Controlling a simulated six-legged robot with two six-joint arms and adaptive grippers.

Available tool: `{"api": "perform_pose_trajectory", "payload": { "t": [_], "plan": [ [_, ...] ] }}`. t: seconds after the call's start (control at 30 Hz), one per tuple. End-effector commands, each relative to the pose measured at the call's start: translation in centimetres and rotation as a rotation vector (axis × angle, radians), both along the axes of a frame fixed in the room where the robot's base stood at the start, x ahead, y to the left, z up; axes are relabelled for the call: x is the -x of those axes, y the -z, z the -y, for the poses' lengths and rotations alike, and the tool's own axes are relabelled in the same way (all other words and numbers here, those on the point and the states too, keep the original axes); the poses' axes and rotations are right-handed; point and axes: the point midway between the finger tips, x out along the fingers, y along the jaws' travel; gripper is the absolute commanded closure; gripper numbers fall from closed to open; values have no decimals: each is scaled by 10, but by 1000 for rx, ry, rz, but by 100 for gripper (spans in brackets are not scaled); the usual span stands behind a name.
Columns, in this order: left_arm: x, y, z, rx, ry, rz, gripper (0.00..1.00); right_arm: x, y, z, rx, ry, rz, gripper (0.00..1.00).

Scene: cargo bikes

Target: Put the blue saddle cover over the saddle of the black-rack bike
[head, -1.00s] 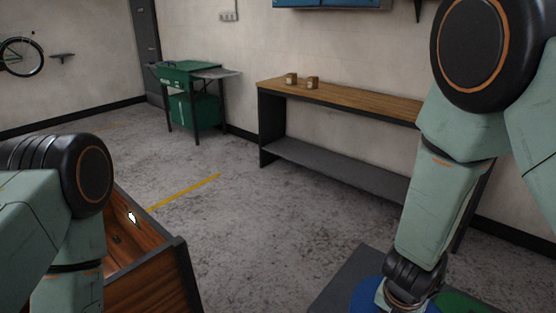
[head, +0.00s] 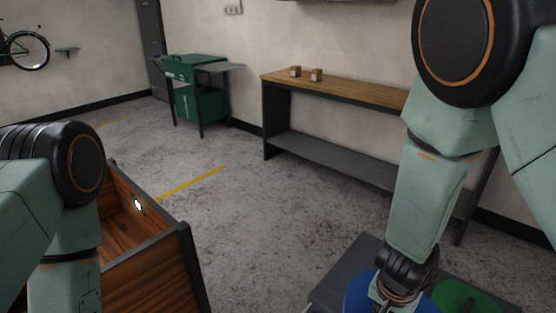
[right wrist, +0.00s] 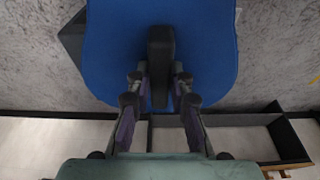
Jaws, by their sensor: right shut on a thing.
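The blue saddle cover (right wrist: 112,45) fills the upper middle of the right wrist view, and part of its blue shows at the bottom of the head view (head: 359,291). My right gripper (right wrist: 160,75) is shut on it, with fingers at both sides of a black upright piece in its middle. The head view does not show whether the cover touches the dark grey top below it. My right arm hides part of it. My left arm shows at the left, but its gripper is out of frame. No saddle or black-rack bike can be made out.
A green item (head: 468,296) lies on the dark grey top (head: 341,271). A wooden box with dark edges (head: 150,265) stands at lower left. A workbench (head: 350,92) with two small blocks and a green cart (head: 197,90) stand along the wall. Floor between is clear.

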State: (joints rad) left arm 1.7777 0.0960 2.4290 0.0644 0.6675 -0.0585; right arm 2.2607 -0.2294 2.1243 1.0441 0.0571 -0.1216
Motion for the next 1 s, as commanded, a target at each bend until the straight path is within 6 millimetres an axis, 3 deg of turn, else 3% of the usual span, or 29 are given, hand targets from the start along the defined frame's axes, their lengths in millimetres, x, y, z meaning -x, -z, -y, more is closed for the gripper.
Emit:
{"api": "perform_pose_trajectory", "payload": {
  "t": [0.2,0.6,0.8,1.0],
  "plan": [
    [3,37,3,5,12,-3,53,-18,13,-12,-22,-160,14,100],
    [12,101,9,20,35,-10,53,-41,21,-32,-20,-537,10,100],
    [14,121,11,27,45,-13,53,-47,21,-36,-5,-677,8,100],
    [15,126,12,29,47,-13,53,-49,18,-38,1,-733,5,100]
  ]
}}
